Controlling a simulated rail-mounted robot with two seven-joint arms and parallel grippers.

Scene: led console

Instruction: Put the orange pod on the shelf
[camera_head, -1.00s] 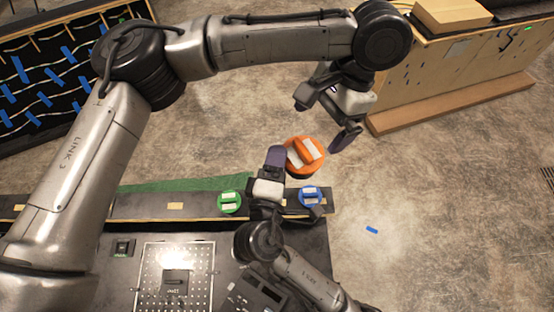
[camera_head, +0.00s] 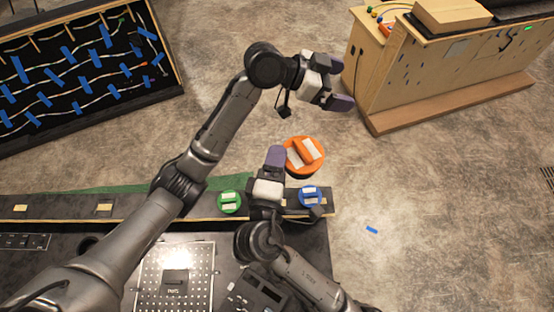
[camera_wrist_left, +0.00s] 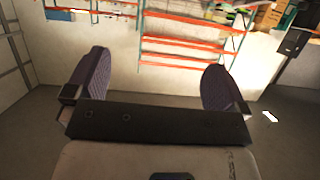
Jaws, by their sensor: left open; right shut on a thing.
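The orange pod (camera_head: 293,157), a round disc with a raised bar and white patches, is just beyond the far edge of the dark shelf-like ledge (camera_head: 150,208). My right gripper (camera_head: 277,158) is shut on the orange pod at its left side; only one purple finger shows clearly. My left gripper (camera_head: 341,84) is open and empty, above and to the right of the pod, near the wooden cabinet. In the left wrist view, both purple fingers (camera_wrist_left: 158,82) are wide apart with nothing between them.
A green pod (camera_head: 229,202) and a blue pod (camera_head: 311,196) sit on the ledge. A wooden cabinet (camera_head: 440,80) stands at upper right, a black board with blue tape (camera_head: 85,75) at upper left. Orange racks (camera_wrist_left: 185,45) show in the left wrist view.

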